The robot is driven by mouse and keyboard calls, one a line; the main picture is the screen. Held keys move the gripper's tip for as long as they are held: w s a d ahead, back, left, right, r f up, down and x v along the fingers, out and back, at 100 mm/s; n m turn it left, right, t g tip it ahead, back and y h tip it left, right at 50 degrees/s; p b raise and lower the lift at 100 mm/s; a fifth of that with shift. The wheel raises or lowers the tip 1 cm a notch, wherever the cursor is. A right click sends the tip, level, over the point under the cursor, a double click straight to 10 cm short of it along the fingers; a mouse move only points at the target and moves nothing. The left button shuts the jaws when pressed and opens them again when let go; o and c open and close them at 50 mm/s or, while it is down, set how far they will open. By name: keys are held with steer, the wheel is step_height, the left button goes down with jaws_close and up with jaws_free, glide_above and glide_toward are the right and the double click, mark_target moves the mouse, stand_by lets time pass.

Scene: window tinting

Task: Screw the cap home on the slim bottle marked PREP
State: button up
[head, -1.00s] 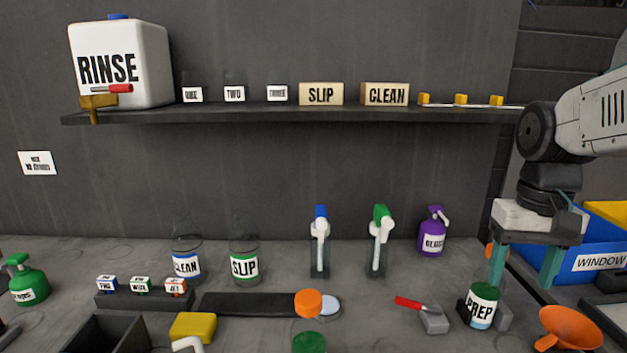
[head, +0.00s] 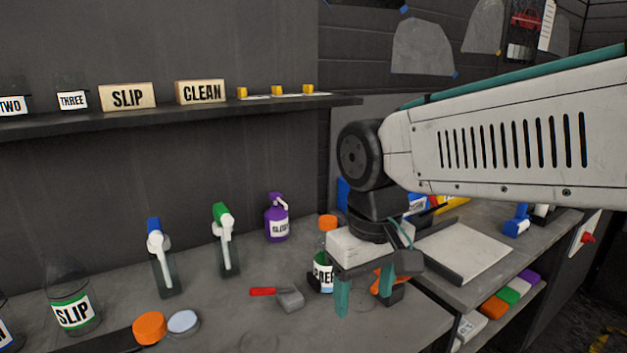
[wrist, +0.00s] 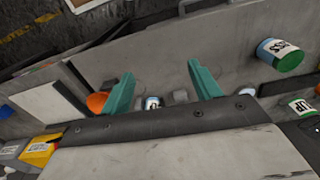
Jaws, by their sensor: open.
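The slim PREP bottle (head: 325,273) stands upright on the bench in the head view, its label partly hidden by my gripper. An orange cap (head: 328,222) shows at its top; I cannot tell how tightly it sits. My gripper (head: 364,290) is open, fingers down, just right of the bottle and overlapping it in the picture. In the wrist view the green fingers (wrist: 162,88) are spread with nothing held. A small labelled object (wrist: 152,103) shows beyond and between them; its lettering is too small to read.
A grey block with a red handle (head: 287,298) lies left of the bottle. An orange funnel (head: 377,278) is behind my fingers. A purple spray bottle (head: 277,218) and two trigger sprayers stand further back. A shelf (head: 220,113) runs above.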

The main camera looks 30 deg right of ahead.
step_height(320, 180, up, 4)
steer(key=r+m+g, duration=0.1)
steer(key=m, duration=0.1)
glide_above(328, 219)
steer(key=s, duration=0.3)
steer(key=w+r, duration=0.1)
steer(key=w, duration=0.2)
steer(key=shift+w+r+t, duration=0.1)
steer(key=shift+r+t, duration=0.2)
steer(key=shift+r, duration=0.1)
step_height(328, 219, down, 8)
steer(key=shift+r, duration=0.25)
steer(key=shift+c, duration=0.2)
